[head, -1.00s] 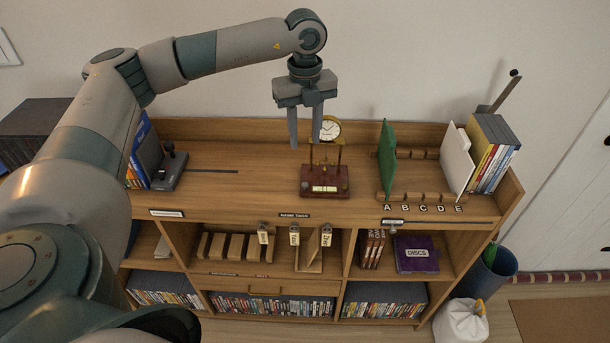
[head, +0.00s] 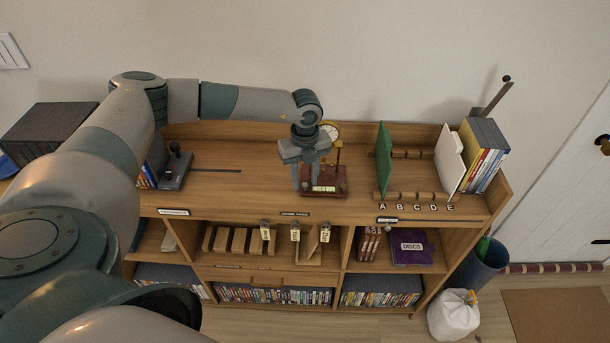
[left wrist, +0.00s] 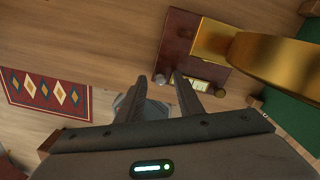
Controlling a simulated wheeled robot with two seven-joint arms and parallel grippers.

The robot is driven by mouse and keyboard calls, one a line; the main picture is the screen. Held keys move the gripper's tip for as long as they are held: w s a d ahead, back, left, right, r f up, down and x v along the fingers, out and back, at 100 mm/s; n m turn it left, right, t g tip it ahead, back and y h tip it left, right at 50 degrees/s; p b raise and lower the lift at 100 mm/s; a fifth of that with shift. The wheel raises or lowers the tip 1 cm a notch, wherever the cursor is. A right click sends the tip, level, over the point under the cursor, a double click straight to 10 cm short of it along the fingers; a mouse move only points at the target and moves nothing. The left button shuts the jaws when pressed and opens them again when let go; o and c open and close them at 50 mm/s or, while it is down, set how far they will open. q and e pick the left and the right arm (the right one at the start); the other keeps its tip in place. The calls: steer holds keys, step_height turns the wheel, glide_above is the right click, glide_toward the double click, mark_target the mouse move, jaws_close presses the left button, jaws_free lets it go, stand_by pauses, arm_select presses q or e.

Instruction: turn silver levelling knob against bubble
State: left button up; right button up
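The brass clock (head: 331,131) stands on a dark red base (head: 337,172) on the shelf top; my left gripper partly hides it. A pale bubble level (head: 324,188) is set in the base's front; the bubble itself is too small to read. In the left wrist view, one silver knob (left wrist: 160,79) shows between and just beyond my fingertips, with another silver knob (left wrist: 220,92) to the right. My left gripper (head: 302,189) points down at the base's left front corner, fingers apart. It also shows in the left wrist view (left wrist: 161,76). My right gripper is out of view.
A green divider (head: 384,160) and a wooden rack with letters (head: 415,197) stand to the right. A dark device with a knob (head: 176,170) stands left. The shelf top (head: 235,190) between device and clock is mostly clear.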

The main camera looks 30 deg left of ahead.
arm_select(q)
steer(key=shift+f, duration=0.1)
steer(key=shift+c, duration=0.5)
jaws_close()
